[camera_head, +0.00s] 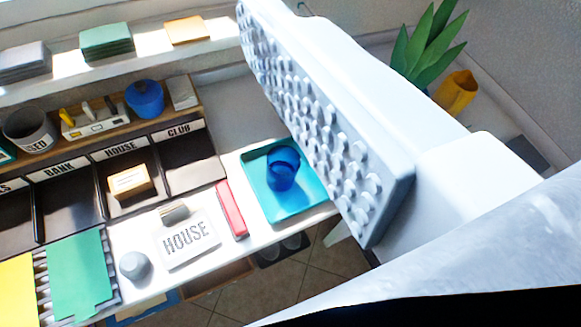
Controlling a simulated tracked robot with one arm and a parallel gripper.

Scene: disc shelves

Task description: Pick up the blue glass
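The blue glass (283,168) is a see-through blue tumbler. It stands in a shallow teal tray (302,206) near the right end of the white counter. Of my gripper (330,140), one large white finger with a studded pad shows, slanting across the upper middle and right. The other finger is out of view. The studded pad is bare, with nothing against it, so the gripper looks open and empty. The finger appears just right of the glass and overlaps the tray's right side in the picture. I cannot tell the gap in depth.
A red bar (231,209) and a white HOUSE block (190,240) lie left of the tray. Labelled dark bins (190,163) stand behind. A blue pot (145,98) is on the shelf above.

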